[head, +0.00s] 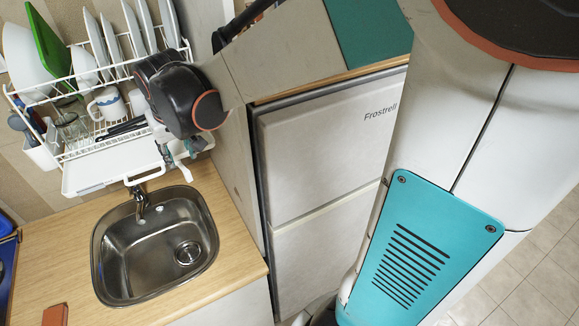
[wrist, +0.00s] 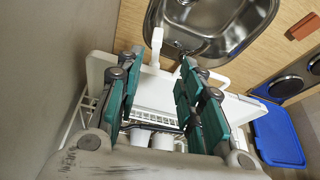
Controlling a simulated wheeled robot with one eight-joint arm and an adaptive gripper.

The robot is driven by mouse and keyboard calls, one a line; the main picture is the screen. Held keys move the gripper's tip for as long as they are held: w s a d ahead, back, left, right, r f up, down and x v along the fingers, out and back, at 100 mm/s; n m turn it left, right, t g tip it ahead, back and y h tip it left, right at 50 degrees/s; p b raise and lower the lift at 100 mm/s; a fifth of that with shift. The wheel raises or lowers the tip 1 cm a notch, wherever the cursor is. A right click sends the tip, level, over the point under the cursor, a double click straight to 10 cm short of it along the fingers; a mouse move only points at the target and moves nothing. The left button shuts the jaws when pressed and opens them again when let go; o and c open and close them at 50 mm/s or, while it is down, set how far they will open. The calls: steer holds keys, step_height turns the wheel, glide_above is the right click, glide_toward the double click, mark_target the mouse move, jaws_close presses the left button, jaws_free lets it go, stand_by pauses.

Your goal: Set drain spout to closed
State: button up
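The drain spout (wrist: 156,46) is a small white piece on the sink-side edge of the dish rack's white drip tray (wrist: 102,68). In the wrist view it points toward the sink and lies just beyond my fingertips, roughly between them. In the head view my gripper (head: 184,156) is at the tray's right end, partly hidden by my dark wrist. I cannot tell whether the spout is open or closed.
The rack (head: 97,82) holds plates, mugs and glasses above the tray. The steel sink (head: 156,262) with its tap (head: 141,203) lies below. A fridge (head: 325,170) and a grey side panel stand to the right. A brown block (head: 55,315) lies on the counter.

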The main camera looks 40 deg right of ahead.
steer(key=s+f+b, duration=0.6)
steer(key=f+b, duration=0.4)
steer(key=b, duration=0.1)
steer(key=s+f+n+t+b, duration=0.1)
steer(key=s+f+b, duration=0.5)
steer(key=f+b, duration=0.5)
steer(key=s+f+t+b, duration=0.1)
steer(key=s+f+b, duration=0.6)
steer(key=f+b, duration=0.3)
steer(key=b, duration=0.2)
steer(key=shift+a+f+y+b, duration=0.15)
steer(key=shift+f+y+b, duration=0.15)
steer(key=shift+f+b, duration=0.1)
steer(key=shift+r, duration=0.1)
